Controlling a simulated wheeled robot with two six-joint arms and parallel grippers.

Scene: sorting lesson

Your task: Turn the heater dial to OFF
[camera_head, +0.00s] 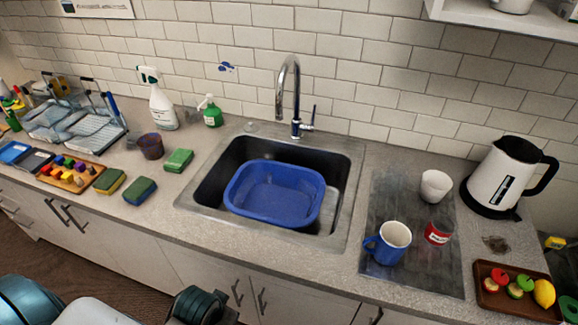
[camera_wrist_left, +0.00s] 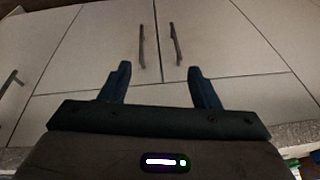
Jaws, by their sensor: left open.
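I see no heater and no heater dial in either view. My left gripper (camera_wrist_left: 159,82) shows in the left wrist view, with its two dark fingers spread apart and nothing between them. It faces pale cabinet doors (camera_wrist_left: 95,55) with dark bar handles. In the head view, parts of my left arm show at the bottom left, in front of the cabinets and below the counter edge. My right gripper is in neither view.
The counter (camera_head: 340,275) holds a sink (camera_head: 350,165) with a blue basin (camera_head: 275,195), a white kettle (camera_head: 500,175), a blue mug (camera_head: 390,243) and a fruit tray (camera_head: 515,305). Sponges, bottles and a wooden tray (camera_head: 62,180) stand on the left.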

